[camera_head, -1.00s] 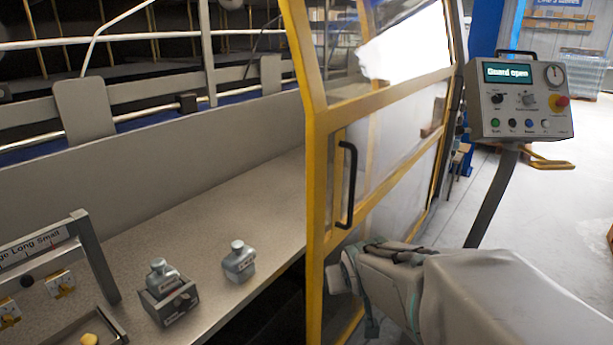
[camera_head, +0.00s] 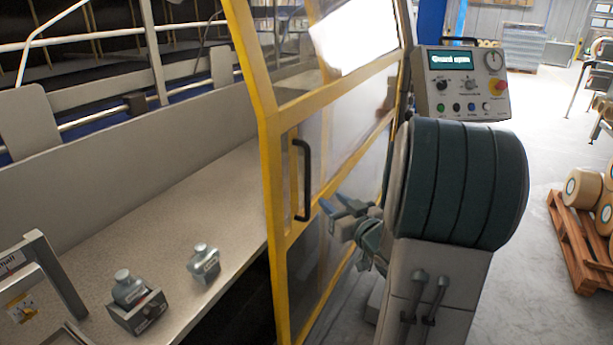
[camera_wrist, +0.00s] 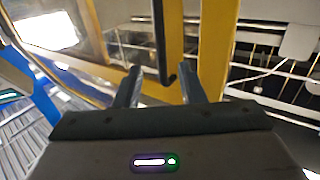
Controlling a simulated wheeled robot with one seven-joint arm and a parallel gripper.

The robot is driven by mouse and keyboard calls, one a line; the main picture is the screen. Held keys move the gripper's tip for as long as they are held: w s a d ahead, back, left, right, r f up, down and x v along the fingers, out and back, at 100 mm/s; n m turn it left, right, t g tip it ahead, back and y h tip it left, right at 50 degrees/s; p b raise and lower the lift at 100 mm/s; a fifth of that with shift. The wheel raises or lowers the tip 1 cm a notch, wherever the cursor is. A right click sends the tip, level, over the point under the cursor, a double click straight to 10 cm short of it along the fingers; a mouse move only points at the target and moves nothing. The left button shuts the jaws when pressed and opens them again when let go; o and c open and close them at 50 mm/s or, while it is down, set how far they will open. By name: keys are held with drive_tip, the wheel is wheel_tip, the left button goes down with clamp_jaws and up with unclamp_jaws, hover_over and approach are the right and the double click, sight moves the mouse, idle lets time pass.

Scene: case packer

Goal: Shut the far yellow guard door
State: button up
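The yellow guard door (camera_head: 272,190) stands swung out from the machine, with clear panes and a black vertical bar handle (camera_head: 303,180) on its frame. My gripper (camera_head: 336,205) is just right of the handle in the head view, level with its lower part. In the wrist view my gripper (camera_wrist: 159,70) has its two fingers apart with nothing held. The black handle (camera_wrist: 160,40) shows between the fingertips, with the yellow door frame (camera_wrist: 217,45) behind; I cannot tell whether it touches them. The control panel (camera_head: 462,85) has a lit display that appears to read "Guard open".
A grey machine bed (camera_head: 160,225) lies left of the door, with two small grey weights (camera_head: 203,263) (camera_head: 128,288) on it. The control panel stands behind my arm. A wooden pallet (camera_head: 577,240) with rolls is at right. The floor between is clear.

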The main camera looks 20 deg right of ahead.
sight(309, 180)
drive_tip(key=w+p, duration=0.1)
drive_tip(key=w, duration=0.3)
drive_tip(key=w+p, duration=0.1)
drive_tip(key=w, duration=0.4)
drive_tip(key=w+a+p, duration=0.1)
drive_tip(key=w, duration=0.3)
drive_tip(key=shift+w+p, duration=0.15)
drive_tip(key=shift+p, duration=0.15)
drive_tip(key=shift+c, duration=0.4)
clamp_jaws()
drive_tip(key=shift+a, duration=0.1)
